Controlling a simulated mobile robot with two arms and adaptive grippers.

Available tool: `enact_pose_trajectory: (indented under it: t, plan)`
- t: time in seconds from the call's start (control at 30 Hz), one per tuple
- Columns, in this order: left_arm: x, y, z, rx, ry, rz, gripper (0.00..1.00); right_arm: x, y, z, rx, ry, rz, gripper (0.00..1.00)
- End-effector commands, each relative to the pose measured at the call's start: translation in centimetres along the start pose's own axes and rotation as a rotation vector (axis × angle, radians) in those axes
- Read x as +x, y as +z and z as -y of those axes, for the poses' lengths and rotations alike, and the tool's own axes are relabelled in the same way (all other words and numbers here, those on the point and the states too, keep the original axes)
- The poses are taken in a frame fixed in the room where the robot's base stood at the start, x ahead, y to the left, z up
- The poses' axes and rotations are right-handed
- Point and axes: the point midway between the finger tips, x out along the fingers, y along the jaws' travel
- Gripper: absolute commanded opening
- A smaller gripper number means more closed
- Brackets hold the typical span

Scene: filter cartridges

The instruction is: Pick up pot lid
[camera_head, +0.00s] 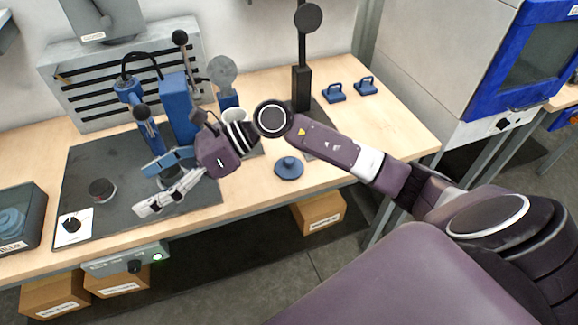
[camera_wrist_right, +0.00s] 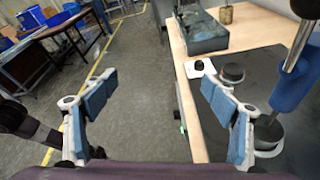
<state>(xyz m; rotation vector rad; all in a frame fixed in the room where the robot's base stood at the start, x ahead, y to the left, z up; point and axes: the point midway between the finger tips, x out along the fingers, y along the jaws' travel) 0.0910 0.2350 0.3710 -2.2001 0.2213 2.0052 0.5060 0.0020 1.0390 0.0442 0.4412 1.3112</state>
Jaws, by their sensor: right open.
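A blue round lid with a small knob (camera_head: 289,168), which looks like the pot lid, lies flat on the bare wood of the bench (camera_head: 330,175), right of the dark mat. My right gripper (camera_head: 148,188) is over the mat, well to the left of the lid, with its fingers pointing left. In the right wrist view the gripper (camera_wrist_right: 162,100) has its fingers wide apart with nothing between them. The lid does not show in that view. My left gripper is in neither view.
A blue press (camera_head: 178,108) stands behind my right gripper. A dark round puck (camera_head: 102,189) and a knob on a white card (camera_head: 73,226) are on the mat (camera_head: 85,160). A clear-walled bin (camera_head: 35,235) is at far left. Two blue handles (camera_head: 334,93) lie behind the lid.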

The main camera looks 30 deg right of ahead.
Motion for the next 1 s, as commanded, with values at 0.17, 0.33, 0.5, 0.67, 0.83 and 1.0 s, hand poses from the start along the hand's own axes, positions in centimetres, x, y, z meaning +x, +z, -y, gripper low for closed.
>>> enact_pose_trajectory:
  t: [0.17,0.33,0.5,0.67,0.83,1.0]
  plan:
    - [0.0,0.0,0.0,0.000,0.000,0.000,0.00,-5.9,-7.6,5.6,-0.207,-0.072,-0.470,0.79]
    - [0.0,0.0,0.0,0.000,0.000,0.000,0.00,-16.1,-12.2,10.5,-0.273,-0.147,-0.892,0.79]
    - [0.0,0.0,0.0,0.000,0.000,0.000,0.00,-24.6,-13.5,12.4,-0.245,-0.199,-1.165,0.79]
    - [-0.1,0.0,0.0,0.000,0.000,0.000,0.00,-27.8,-13.9,12.6,-0.219,-0.213,-1.261,0.79]
    - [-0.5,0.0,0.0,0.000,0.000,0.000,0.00,-27.5,-15.5,13.1,-0.215,-0.211,-1.268,0.79]
    - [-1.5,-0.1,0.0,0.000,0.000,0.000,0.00,-26.9,-17.1,13.7,-0.213,-0.209,-1.267,0.79]
